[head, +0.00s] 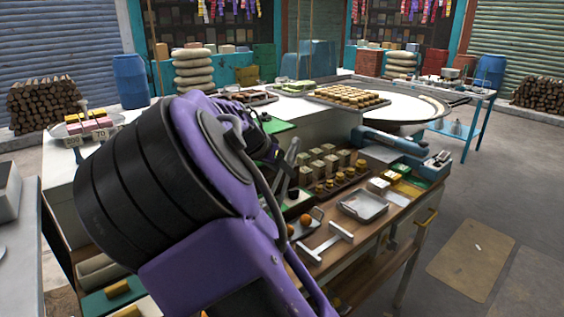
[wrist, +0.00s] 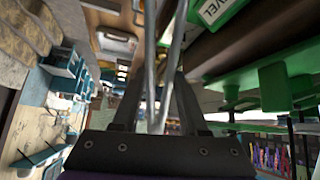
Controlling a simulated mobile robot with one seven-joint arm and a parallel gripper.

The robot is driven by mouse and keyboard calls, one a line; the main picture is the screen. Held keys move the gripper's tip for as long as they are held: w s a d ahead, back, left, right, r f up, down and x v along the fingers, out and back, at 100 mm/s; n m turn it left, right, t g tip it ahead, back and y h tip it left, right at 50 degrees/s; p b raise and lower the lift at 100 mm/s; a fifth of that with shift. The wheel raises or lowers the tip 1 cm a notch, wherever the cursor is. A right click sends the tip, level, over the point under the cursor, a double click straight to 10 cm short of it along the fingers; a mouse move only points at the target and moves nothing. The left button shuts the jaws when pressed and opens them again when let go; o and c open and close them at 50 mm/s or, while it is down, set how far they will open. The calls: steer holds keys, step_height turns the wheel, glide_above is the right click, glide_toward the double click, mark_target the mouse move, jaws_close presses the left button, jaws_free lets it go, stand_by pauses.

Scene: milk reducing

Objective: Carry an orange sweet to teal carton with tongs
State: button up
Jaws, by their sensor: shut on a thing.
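My gripper (wrist: 157,84) is shut on metal tongs (wrist: 150,45), whose two long arms run up and out of the wrist view. Their far ends are cut off, so I cannot tell whether they hold anything. In the head view my purple arm hides most of the gripper; grey metal of the tongs (head: 292,153) shows just past it, above the counter. Orange round sweets (head: 305,220) sit in a dark tray on the counter, in front of the arm. I cannot pick out the teal carton with certainty.
A tray of small cartons and jars (head: 338,180) stands behind the sweets. A metal pan (head: 363,206) and a white handled piece (head: 330,243) lie to the right. A blue machine (head: 390,140) is farther right. A tray of sweets (head: 347,97) stands at the back.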

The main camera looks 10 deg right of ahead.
mark_target(282, 193)
steer(key=shift+f+b, duration=1.65)
steer(key=shift+f, duration=1.8)
jaws_close()
step_height(282, 193, up, 12)
steer(key=p, duration=0.3)
